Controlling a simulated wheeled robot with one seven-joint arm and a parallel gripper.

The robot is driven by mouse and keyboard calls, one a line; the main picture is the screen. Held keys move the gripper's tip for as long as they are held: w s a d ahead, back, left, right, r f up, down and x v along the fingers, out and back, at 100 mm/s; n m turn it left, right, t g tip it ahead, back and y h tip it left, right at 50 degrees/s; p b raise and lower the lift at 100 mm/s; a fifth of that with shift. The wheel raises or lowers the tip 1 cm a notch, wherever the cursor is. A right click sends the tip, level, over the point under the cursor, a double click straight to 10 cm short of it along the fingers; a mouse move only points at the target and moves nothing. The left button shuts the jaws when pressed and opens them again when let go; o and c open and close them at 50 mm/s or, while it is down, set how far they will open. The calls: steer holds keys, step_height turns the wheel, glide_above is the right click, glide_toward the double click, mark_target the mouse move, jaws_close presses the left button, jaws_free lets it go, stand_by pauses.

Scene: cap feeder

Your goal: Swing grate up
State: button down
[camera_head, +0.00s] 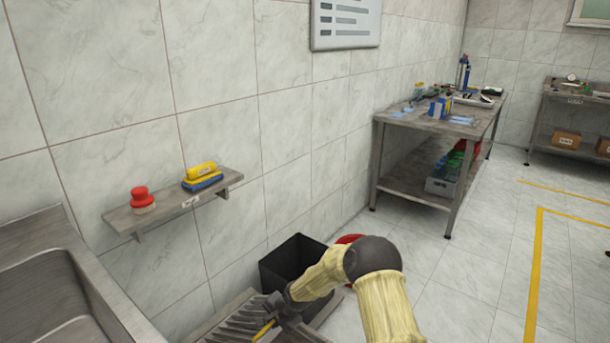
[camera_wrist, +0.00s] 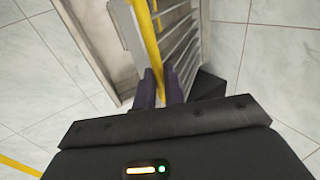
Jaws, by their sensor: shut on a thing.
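The grate (camera_head: 238,318) is a set of metal slats at the bottom of the head view, partly hidden by my arm. It also shows in the wrist view (camera_wrist: 180,45) as slats running beside a yellow bar. The yellow bar (camera_wrist: 146,35) runs down between my fingertips; a short piece of it shows in the head view (camera_head: 264,331). My gripper (camera_wrist: 159,86) is shut on the yellow bar, at the grate's edge. In the head view my gripper (camera_head: 280,312) is small and partly hidden by my wrist.
A black bin (camera_head: 288,262) stands against the wall behind the grate, with a red object (camera_head: 350,239) beside it. A metal basin (camera_head: 60,290) is at the left. A wall shelf (camera_head: 165,205) holds a red button and yellow and blue items. Open floor lies right.

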steer(key=w+a+r+p, duration=0.3)
steer(key=a+r, duration=0.2)
steer(key=r, duration=0.1)
steer(key=shift+w+h, duration=0.3)
steer(key=shift+w, duration=0.1)
steer(key=shift+a, duration=0.1)
steer(key=w+a+r+g+p, duration=0.1)
steer(key=w+a+r, duration=0.3)
steer(key=a, duration=0.1)
steer(key=shift+w+a+r+h, duration=0.2)
steer(key=shift+w+a+h, duration=0.05)
steer(key=shift+a+h, duration=0.15)
